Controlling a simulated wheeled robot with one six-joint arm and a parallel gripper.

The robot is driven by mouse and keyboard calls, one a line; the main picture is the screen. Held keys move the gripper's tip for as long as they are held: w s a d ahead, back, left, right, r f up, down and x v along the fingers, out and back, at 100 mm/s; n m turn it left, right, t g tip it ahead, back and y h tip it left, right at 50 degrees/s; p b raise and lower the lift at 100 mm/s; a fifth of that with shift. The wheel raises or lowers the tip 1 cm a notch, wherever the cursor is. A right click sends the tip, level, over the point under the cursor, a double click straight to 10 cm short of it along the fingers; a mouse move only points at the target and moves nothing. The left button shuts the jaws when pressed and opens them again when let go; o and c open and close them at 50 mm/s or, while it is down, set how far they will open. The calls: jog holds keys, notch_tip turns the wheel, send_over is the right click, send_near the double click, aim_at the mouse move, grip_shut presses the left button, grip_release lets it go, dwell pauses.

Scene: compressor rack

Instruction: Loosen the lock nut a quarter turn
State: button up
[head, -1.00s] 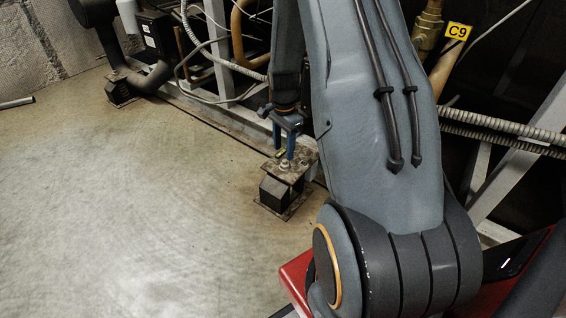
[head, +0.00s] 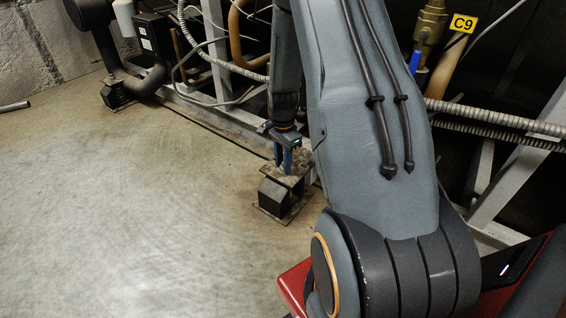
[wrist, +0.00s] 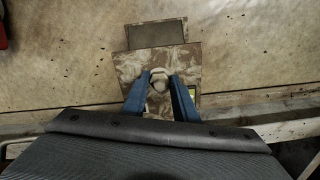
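The lock nut (wrist: 158,75) is a pale, worn nut on top of a stained metal mount plate (wrist: 133,66). In the wrist view the two blue fingers of my gripper (wrist: 159,78) stand on either side of it, their tips against its sides with no clear gap. In the head view my gripper (head: 282,169) points down onto the plate of the dark mount block (head: 274,196), and the fingers hide the nut there.
A grey frame rail (head: 215,118) runs behind the mount, with hoses and pipes above it. A brass valve with a blue handle (head: 414,62) is near the yellow C9 tag (head: 464,23). The concrete floor (head: 130,210) to the left is clear.

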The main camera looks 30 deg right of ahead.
jog(key=shift+r+n+p, duration=0.1)
jog(key=shift+n+p, duration=0.3)
jog(key=shift+p, duration=0.25)
jog(key=n+p, duration=0.1)
jog(key=p, duration=0.1)
jog(key=n+p, duration=0.1)
jog(key=p, duration=0.1)
jog(key=shift+s+r+n, duration=0.15)
jog(key=shift+n, duration=0.25)
jog(key=n+p, duration=0.5)
jog(key=p, duration=0.1)
jog(key=shift+d, duration=0.1)
jog(key=n+p, duration=0.3)
jog(key=n, duration=0.2)
jog(key=n+p, duration=0.1)
jog(key=n, duration=0.1)
jog(key=n+p, duration=0.2)
jog(key=shift+d+f+n, duration=0.15)
jog(key=shift+f+n, duration=0.05)
jog(key=shift+n, duration=0.5)
jog(key=o, duration=1.1)
jog(key=shift+c, duration=0.2)
